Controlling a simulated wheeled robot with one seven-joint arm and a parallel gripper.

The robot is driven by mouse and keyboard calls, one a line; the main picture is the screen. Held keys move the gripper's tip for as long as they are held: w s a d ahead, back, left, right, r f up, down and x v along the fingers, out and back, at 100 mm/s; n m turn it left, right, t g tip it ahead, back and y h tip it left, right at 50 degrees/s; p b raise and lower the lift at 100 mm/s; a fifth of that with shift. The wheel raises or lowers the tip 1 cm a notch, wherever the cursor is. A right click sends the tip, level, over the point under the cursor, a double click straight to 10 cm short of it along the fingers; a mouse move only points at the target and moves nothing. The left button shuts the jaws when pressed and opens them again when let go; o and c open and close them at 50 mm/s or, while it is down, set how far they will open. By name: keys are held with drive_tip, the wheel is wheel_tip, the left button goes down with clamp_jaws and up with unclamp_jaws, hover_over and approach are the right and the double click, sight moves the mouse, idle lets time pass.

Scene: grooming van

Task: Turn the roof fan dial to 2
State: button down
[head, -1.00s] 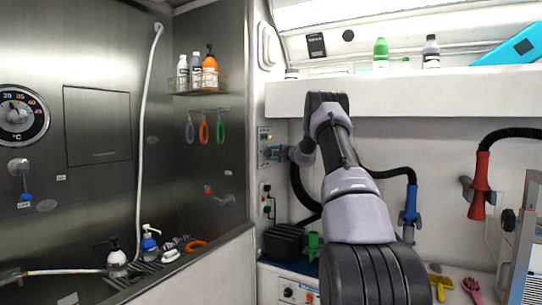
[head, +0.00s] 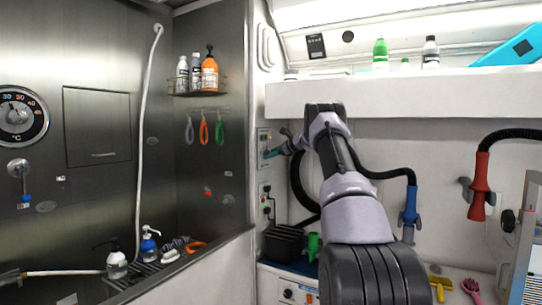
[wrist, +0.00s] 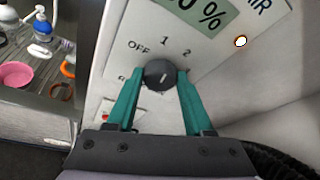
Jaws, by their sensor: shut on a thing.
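The roof fan dial (wrist: 160,75) is a round dark knob on a white wall panel (wrist: 125,65). The labels OFF, 1 and 2 arc above it from left to right. A short pale mark on the knob tilts up and right, but I cannot tell exactly which label it lines up with. My gripper (wrist: 158,78) is shut on the dial, one teal finger on each side. In the head view my gripper (head: 271,153) is at the panel (head: 263,138) beside the steel wall, and it hides the dial there.
The panel has a percent display (wrist: 203,12) and a lit lamp (wrist: 240,41). Sockets (head: 265,198) sit below it. A white shelf (head: 400,100) with bottles runs above my arm. A steel tub with bottles is at left.

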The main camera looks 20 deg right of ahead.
drive_tip(key=shift+w+d+m+g+y, duration=0.1)
drive_tip(key=shift+m+g+y, duration=0.5)
drive_tip(key=shift+m, duration=0.55)
drive_tip(key=shift+d+m+g+y, duration=0.1)
drive_tip(key=shift+m+g+y, duration=0.5)
drive_tip(key=shift+m, duration=0.55)
drive_tip(key=shift+c, duration=1.6)
unclamp_jaws()
drive_tip(key=v, duration=0.7)
drive_tip(key=shift+s, duration=0.2)
drive_tip(key=shift+d+r, duration=0.1)
drive_tip(key=shift+d, duration=0.05)
